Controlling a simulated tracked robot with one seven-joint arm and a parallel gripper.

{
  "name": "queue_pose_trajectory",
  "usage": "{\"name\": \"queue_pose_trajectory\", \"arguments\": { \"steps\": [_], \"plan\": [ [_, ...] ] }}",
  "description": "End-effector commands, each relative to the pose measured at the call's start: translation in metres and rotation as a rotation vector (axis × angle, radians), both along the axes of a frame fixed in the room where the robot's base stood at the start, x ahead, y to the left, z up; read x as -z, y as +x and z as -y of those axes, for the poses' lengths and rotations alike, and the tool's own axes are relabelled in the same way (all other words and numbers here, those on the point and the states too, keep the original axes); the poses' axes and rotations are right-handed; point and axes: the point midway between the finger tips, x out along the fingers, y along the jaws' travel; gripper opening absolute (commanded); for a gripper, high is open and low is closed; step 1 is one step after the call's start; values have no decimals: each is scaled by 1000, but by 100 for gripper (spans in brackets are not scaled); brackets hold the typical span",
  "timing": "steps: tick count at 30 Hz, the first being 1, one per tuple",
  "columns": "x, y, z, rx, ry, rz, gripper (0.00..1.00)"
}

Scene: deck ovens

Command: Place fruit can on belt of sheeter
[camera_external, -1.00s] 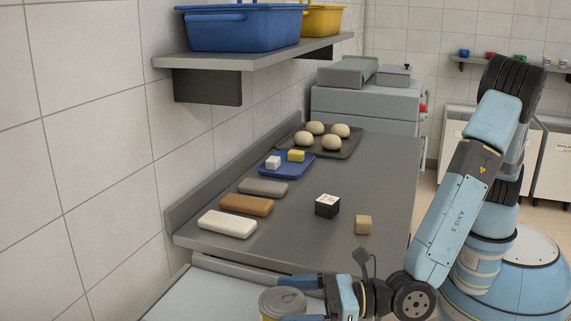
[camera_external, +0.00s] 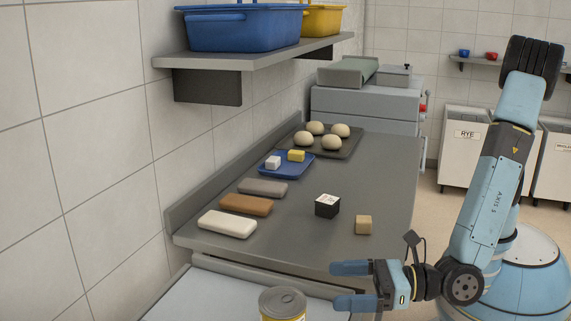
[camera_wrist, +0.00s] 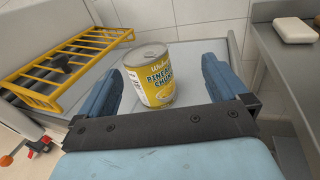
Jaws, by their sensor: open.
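The fruit can (camera_external: 283,304) is yellow with a grey lid and stands upright on the pale belt of the sheeter (camera_external: 215,297) at the bottom of the external view. In the wrist view the can (camera_wrist: 152,75) shows a pineapple chunks label and stands on the grey belt surface (camera_wrist: 200,57). My gripper (camera_external: 352,285) is open and empty, to the right of the can and clear of it. In the wrist view its blue fingers (camera_wrist: 157,83) point toward the can, with the can ahead between them.
A yellow wire guard (camera_wrist: 70,65) stands left of the can. The steel counter (camera_external: 290,235) holds several bars, a black-and-white cube (camera_external: 327,205), a tan cube (camera_external: 363,224), a blue tray (camera_external: 270,172) and a dough tray (camera_external: 345,152). A shelf (camera_external: 255,60) overhangs its left side.

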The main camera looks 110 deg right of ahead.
Motion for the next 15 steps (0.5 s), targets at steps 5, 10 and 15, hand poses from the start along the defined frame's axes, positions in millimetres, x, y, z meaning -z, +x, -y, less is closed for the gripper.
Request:
{"name": "queue_pose_trajectory", "arguments": {
  "steps": [5, 10, 15],
  "plan": [
    [-45, -25, 69, 200, 191, 26, 100],
    [-78, -65, 133, 405, 406, 55, 100],
    [-102, -114, 182, 596, 628, 94, 100]
  ]
}}
